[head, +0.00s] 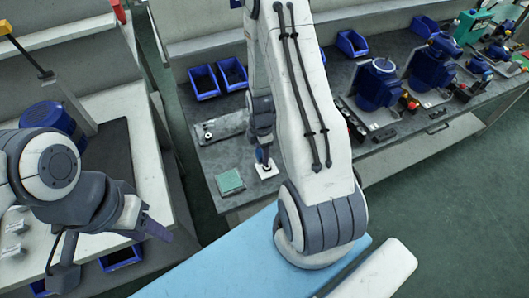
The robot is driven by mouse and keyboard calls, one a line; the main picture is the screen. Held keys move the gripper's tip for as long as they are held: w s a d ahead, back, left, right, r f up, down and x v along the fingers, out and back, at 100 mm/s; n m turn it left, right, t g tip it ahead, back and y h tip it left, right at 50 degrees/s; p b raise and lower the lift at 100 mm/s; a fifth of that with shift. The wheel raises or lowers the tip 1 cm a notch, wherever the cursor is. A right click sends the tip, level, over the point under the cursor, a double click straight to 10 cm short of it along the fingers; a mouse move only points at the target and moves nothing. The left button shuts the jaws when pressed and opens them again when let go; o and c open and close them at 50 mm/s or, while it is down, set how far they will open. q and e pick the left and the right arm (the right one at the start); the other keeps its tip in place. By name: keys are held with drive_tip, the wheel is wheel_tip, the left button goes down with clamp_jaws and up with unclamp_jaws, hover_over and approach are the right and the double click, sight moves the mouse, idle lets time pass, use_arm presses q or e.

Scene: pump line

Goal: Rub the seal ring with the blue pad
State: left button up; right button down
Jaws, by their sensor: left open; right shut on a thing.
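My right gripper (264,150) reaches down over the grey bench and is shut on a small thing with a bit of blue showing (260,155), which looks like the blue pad. It is just above or touching a small white square piece (267,171); I cannot tell which. The seal ring cannot be made out clearly; the gripper and arm hide part of this spot. My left gripper (156,228) is open and empty at the left, away from the bench.
A green square block (229,180) lies left of the white piece. A metal plate (220,126) lies behind it. Blue bins (204,82) stand at the back. Blue pumps (377,84) stand to the right. Another bench (118,150) is at the left, with floor between.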

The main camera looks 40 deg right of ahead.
drive_tip(key=shift+r+p, duration=0.6)
drive_tip(key=shift+r, duration=0.5)
